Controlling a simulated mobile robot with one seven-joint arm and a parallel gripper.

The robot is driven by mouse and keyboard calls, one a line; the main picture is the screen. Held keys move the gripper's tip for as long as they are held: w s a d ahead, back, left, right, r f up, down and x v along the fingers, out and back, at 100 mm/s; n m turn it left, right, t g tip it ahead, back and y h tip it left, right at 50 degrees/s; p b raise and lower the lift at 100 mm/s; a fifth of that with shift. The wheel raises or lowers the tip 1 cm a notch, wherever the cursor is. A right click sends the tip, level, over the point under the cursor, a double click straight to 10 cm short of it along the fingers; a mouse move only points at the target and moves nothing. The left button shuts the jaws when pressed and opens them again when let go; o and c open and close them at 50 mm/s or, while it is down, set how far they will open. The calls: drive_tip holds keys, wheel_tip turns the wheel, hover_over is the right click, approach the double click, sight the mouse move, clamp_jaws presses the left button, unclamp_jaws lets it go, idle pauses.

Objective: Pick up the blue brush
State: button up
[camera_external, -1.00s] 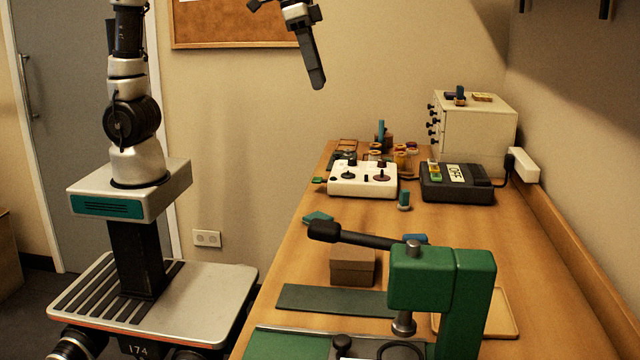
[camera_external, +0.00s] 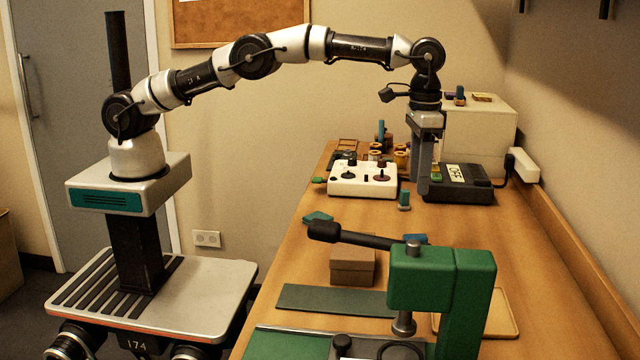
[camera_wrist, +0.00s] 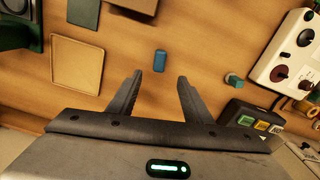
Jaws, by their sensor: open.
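A small blue object (camera_wrist: 160,60), which looks like the blue brush, lies on the wooden table in the wrist view, ahead of the gap between my fingertips. In the external view it shows as a blue patch (camera_external: 414,239), partly hidden behind the green press. My gripper (camera_wrist: 160,76) is open and empty. In the external view my gripper (camera_external: 422,188) points down above the table, beside the dark box with coloured buttons. It is farther back than the blue object and apart from it.
A teal-topped piece (camera_external: 404,199) stands near the white control box (camera_external: 362,179). The green press (camera_external: 442,280) with its dark lever rises in front. A cardboard box (camera_external: 352,268), a green mat (camera_external: 330,300) and a shallow tray (camera_wrist: 77,86) lie nearby. The right table side is mostly clear.

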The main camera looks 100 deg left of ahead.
sight(413, 235)
wheel_tip(413, 235, down, 15)
drive_tip(key=shift+f, duration=0.1)
drive_tip(key=c, duration=1.1)
drive_tip(key=shift+c, duration=0.2)
